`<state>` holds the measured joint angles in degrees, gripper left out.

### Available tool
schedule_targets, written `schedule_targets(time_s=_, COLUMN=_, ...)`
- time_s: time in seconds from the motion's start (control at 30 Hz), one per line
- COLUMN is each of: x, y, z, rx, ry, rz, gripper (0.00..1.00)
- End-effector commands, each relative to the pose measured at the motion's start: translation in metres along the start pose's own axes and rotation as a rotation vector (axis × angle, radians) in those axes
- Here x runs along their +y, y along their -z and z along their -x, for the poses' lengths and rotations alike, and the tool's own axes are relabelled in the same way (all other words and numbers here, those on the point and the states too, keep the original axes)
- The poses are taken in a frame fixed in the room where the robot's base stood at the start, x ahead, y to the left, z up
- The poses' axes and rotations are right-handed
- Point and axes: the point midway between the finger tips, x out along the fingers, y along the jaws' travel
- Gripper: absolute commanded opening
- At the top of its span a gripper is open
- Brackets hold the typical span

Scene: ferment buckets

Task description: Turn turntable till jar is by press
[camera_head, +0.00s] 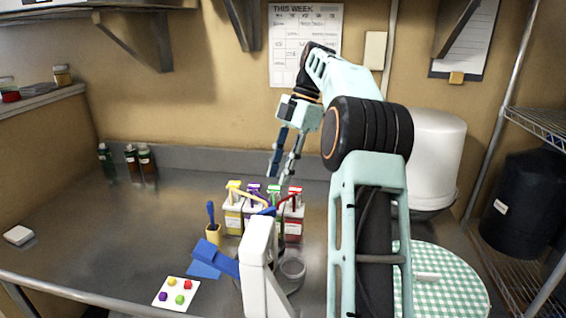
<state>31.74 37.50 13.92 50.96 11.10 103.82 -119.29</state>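My gripper (277,177) hangs in the air above the back of the counter, pointing down. Its fingers look apart, with nothing seen between them. A round disc with a green-and-white checked top (455,285) is at the lower right, partly hidden by my arm. I cannot tell whether this disc is the turntable. My gripper is well above and behind the jar.
Several coloured-top cartons (233,218) stand behind the jar. A card with coloured dots (176,293) lies in front. Dark bottles (146,158) stand at the back left. The left counter is mostly clear.

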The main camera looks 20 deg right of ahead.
Motion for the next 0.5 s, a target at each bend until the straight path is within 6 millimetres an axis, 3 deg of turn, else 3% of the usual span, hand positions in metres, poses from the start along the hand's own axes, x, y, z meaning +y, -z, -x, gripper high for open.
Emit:
schedule_targets(time_s=0.2, x=0.001, y=-0.001, z=0.016, rx=0.0, ry=-0.001, rz=-0.001, gripper=0.28)
schedule_targets(time_s=0.5, x=0.0, y=0.0, z=0.022, rx=0.0, ry=0.0, rz=-0.001, gripper=0.28)
